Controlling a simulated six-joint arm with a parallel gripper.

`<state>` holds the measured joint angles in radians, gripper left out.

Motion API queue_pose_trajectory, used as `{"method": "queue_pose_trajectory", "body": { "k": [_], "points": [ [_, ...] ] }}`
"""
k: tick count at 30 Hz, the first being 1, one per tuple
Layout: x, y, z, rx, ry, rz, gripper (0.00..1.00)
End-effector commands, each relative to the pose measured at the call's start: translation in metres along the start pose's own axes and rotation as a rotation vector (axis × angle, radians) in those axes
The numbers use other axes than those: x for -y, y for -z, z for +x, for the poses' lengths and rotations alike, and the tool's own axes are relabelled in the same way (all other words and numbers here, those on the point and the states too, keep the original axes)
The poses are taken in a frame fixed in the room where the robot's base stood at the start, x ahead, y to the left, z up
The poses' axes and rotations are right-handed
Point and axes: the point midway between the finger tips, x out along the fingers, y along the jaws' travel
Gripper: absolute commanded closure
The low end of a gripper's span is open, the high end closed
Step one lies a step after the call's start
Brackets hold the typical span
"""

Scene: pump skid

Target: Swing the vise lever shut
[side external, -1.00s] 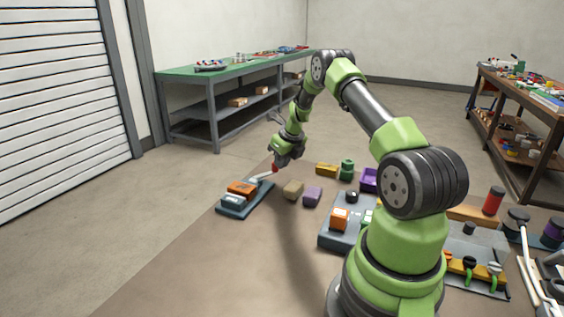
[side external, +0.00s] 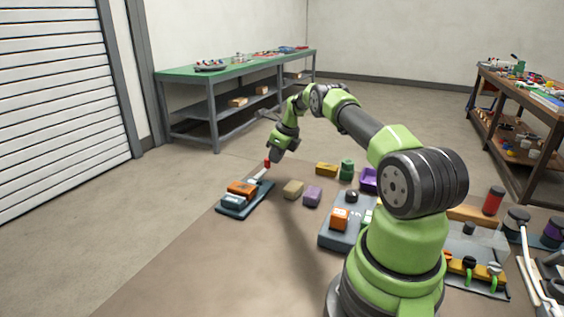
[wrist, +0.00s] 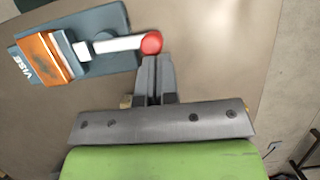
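The vise (side external: 240,197) sits at the left of the mat, with an orange block-like jaw (side external: 241,188) on a dark blue-grey base. Its white lever (side external: 262,174) ends in a red ball (side external: 267,163). In the wrist view the vise (wrist: 100,20) is at upper left, and its lever (wrist: 112,45) points right, towards the red ball (wrist: 152,43). My gripper (wrist: 155,59) has its fingers together, with nothing seen between them. The fingertips are right at the ball's near side; I cannot tell whether they touch. In the side view my gripper (side external: 273,157) is beside the ball.
A tan block (side external: 293,189) and a purple block (side external: 313,196) lie to the right of the vise. A yellow block (side external: 327,169) and a green part (side external: 347,169) stand further back. The floor mat left of the vise is clear.

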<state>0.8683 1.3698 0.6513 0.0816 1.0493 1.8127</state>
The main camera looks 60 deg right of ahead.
Motion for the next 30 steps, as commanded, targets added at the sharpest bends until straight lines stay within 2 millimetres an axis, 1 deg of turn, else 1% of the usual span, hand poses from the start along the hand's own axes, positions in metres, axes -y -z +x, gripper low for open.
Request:
{"method": "queue_pose_trajectory", "body": {
  "k": [9, 23, 26, 30],
  "points": [
    [0.0025, -0.0040, 0.0030, -0.002, 0.001, 0.002, 1.00],
    [0.0028, -0.0042, 0.0028, -0.003, 0.002, 0.002, 1.00],
    [0.0032, -0.0030, 0.0022, -0.003, 0.001, 0.003, 1.00],
    [0.0052, 0.0033, -0.0008, -0.003, 0.001, 0.003, 1.00]
  ]
}}
